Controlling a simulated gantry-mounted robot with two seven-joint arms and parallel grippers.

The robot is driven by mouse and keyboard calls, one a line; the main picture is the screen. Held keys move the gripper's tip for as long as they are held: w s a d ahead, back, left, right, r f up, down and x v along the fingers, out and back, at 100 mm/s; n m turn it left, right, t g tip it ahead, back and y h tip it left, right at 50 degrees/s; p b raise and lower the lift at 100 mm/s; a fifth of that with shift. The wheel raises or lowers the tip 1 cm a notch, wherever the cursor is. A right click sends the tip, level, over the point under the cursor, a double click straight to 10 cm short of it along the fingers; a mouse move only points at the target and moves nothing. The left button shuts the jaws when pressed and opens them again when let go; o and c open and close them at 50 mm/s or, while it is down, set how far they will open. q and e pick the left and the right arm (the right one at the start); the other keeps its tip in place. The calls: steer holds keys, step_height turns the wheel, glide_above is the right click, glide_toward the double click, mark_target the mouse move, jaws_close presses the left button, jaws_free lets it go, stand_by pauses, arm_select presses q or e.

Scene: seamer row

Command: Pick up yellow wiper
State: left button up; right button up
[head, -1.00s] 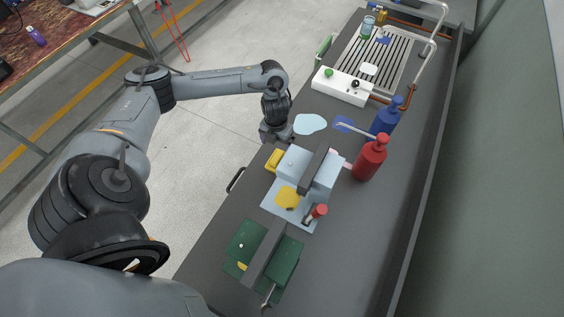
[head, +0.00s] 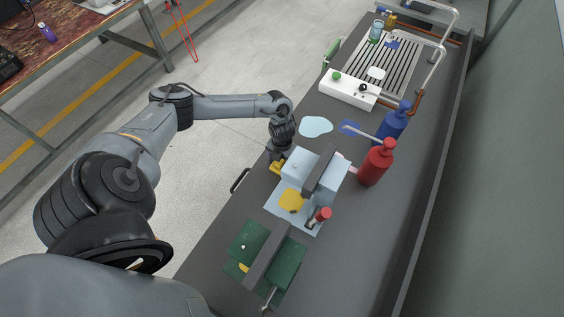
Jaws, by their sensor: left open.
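A small yellow item (head: 276,168), which I take for the yellow wiper, lies at the left edge of the bench beside the light blue seamer machine. A flat yellow patch (head: 291,201) also lies on the machine's light blue base. My left gripper (head: 279,157) is open, pointing down, just above and behind the small yellow item, and hides part of it. I cannot tell whether the fingers touch it. My right gripper is not in view.
The light blue machine (head: 301,165) stands close right of my gripper. A red bottle (head: 375,163) and blue bottle (head: 393,124) stand further right. A green machine (head: 289,273) is in front. A pale blue patch (head: 316,126) lies behind.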

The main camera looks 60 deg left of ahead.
arm_select(q)
steer(key=shift+f, duration=0.2)
steer(key=c, duration=1.1)
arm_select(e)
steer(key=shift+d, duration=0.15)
arm_select(q)
steer(key=shift+r, duration=0.1)
steer(key=shift+c, duration=0.2)
step_height(320, 180, up, 9)
steer(key=shift+f+p, duration=0.1)
steer(key=shift+p, duration=0.3)
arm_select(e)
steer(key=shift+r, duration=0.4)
arm_select(q)
steer(key=shift+r, duration=0.8)
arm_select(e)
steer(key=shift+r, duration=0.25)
arm_select(q)
step_height(320, 180, up, 18)
steer(key=p, duration=1.8)
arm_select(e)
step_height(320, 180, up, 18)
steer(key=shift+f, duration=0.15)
